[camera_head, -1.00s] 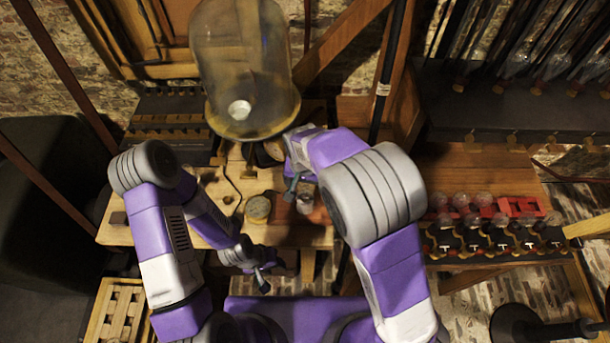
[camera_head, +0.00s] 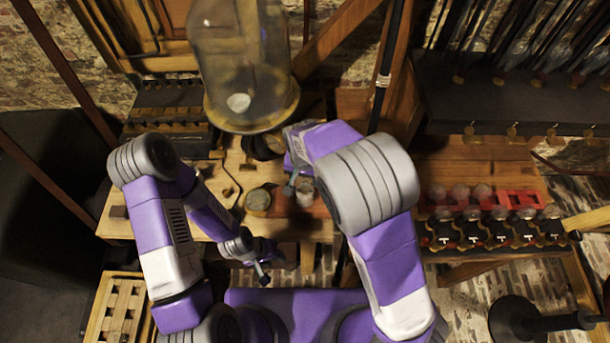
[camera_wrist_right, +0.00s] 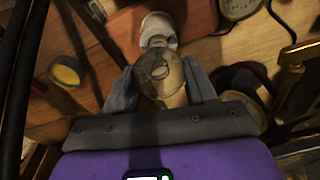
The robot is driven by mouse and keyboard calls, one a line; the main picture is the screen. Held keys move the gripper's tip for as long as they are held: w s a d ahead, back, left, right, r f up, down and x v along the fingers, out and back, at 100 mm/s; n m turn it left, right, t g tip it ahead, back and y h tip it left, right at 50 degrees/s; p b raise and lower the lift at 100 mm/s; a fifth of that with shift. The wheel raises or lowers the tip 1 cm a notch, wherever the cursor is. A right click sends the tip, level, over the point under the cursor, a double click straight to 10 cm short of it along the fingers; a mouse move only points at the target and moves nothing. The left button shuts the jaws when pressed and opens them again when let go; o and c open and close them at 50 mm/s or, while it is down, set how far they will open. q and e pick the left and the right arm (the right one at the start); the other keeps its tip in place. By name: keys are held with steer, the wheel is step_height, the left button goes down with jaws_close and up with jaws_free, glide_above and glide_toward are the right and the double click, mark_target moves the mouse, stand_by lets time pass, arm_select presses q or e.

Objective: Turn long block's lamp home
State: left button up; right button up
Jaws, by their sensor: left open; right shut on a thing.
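My right gripper (camera_wrist_right: 162,92) is shut on a rounded, brassy glass-like thing (camera_wrist_right: 160,72), which looks like the lamp. A pale cap-like piece (camera_wrist_right: 158,30) lies just beyond it in the right wrist view. In the head view my right gripper (camera_head: 297,183) is beside a small pale cylinder (camera_head: 304,193) on the wooden bench; its jaws are partly hidden by my arm. My left gripper (camera_head: 262,268) is open and empty, near the bench's front edge.
A large glass jar (camera_head: 240,60) stands behind the grippers. A round yellowish-topped pot (camera_head: 258,200) sits left of the cylinder. A round dial (camera_wrist_right: 238,6) shows in the right wrist view. A red rack (camera_head: 500,198) with several bulbs is at right. A wooden grid crate (camera_head: 122,310) is at lower left.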

steer(key=m+p, duration=0.2)
steer(key=m, duration=0.2)
steer(key=shift+r+h+p, duration=0.15)
steer(key=shift+h+p, duration=0.15)
steer(key=shift+p, duration=0.05)
steer(key=shift+m+p, duration=0.55)
steer(key=shift+m, duration=0.55)
steer(key=m+p, duration=0.2)
steer(key=m, duration=0.1)
steer(key=shift+g, duration=0.3)
steer(key=m+p, duration=0.1)
steer(key=m, duration=0.1)
steer(key=shift+s+m+h+p, duration=0.1)
steer(key=shift+m+h+p, duration=0.2)
steer(key=shift+p, duration=0.05)
steer(key=shift+m, duration=0.4)
